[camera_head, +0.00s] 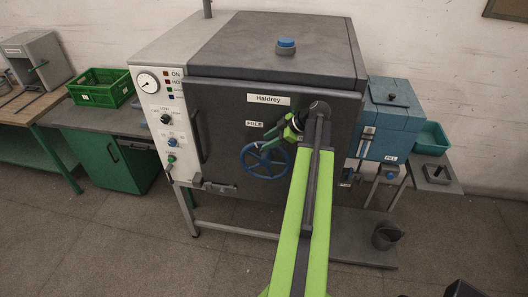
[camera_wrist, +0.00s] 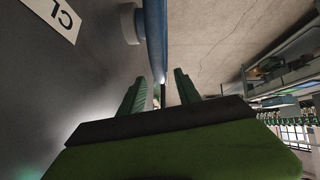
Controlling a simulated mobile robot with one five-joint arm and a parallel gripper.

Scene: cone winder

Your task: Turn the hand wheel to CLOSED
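The blue hand wheel (camera_head: 256,174) with spokes is on the dark front door of the Haldrey machine (camera_head: 228,104). My gripper (camera_head: 272,146) is at the wheel's upper right, its green fingers reaching toward the rim. In the wrist view my gripper (camera_wrist: 158,80) has its two fingers apart, with the blue wheel rim (camera_wrist: 155,35) seen edge-on in line with the gap between them. I cannot tell whether either finger touches the rim.
A sign reading "FREE" (camera_head: 255,124) is above the wheel. A vertical door handle (camera_head: 198,136) and a control panel (camera_head: 165,125) are to the left. A blue box unit (camera_head: 388,125) stands to the right. My arm covers part of the door's right side. Floor in front is open.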

